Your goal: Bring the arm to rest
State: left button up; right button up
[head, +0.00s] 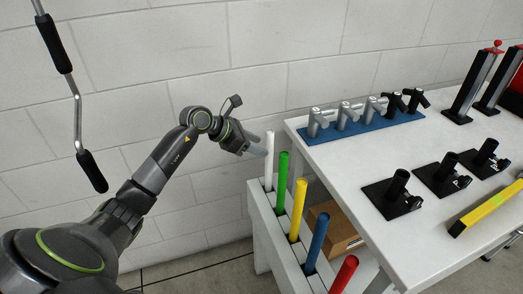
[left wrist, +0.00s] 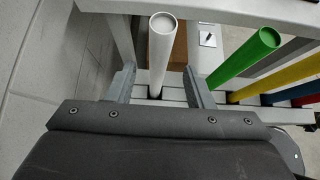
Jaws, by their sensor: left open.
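My left gripper (head: 258,151) is at the end of my left arm, beside the upper part of the white tube (head: 269,160). In the left wrist view, the left gripper (left wrist: 158,85) is open, with one finger on each side of the white tube (left wrist: 161,50) and gaps showing between. The tube stands upright in a white rack (head: 262,222). My right gripper is not in either view.
The rack also holds a green (head: 281,180), a yellow (head: 298,210), a blue (head: 317,242) and a red tube (head: 344,274). A white table (head: 350,165) beside it carries a blue tool holder (head: 365,130), black stands (head: 392,195) and a yellow bar (head: 487,206). A brick wall (head: 150,50) stands behind.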

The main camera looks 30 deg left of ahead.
pick_arm(q)
jog(key=s+a+f+n+t+y+p, duration=0.1)
jog(key=s+a+f+n+t, duration=0.15)
jog(key=f+n, duration=0.8)
jog(key=s+a+f+n+t+p, duration=0.15)
jog(key=s+f+n+t, duration=0.25)
jog(key=f+n, duration=0.7)
jog(key=s+a+f+n+g+y+p, duration=0.15)
jog(key=s+f+n+y, duration=0.25)
jog(key=s+f+n, duration=0.4)
jog(key=s+a+f+n+g+y, duration=0.1)
jog(key=s+f+n+g+y, duration=0.15)
jog(key=s+f+n, duration=0.5)
jog(key=s+d+f+n+g, duration=0.2)
jog(key=s+f+g, duration=0.1)
jog(key=s, duration=0.7)
jog(key=s+d+f+n+g, duration=0.3)
jog(key=s+f, duration=0.3)
jog(key=s, duration=0.5)
jog(key=s+d+f+n+g, duration=0.2)
jog(key=s+f, duration=0.3)
jog(key=s, duration=0.5)
jog(key=shift+s+d+f+n+g+p, duration=0.3)
jog(key=shift+s+d+n+g, duration=0.1)
jog(key=shift+n+g, duration=0.15)
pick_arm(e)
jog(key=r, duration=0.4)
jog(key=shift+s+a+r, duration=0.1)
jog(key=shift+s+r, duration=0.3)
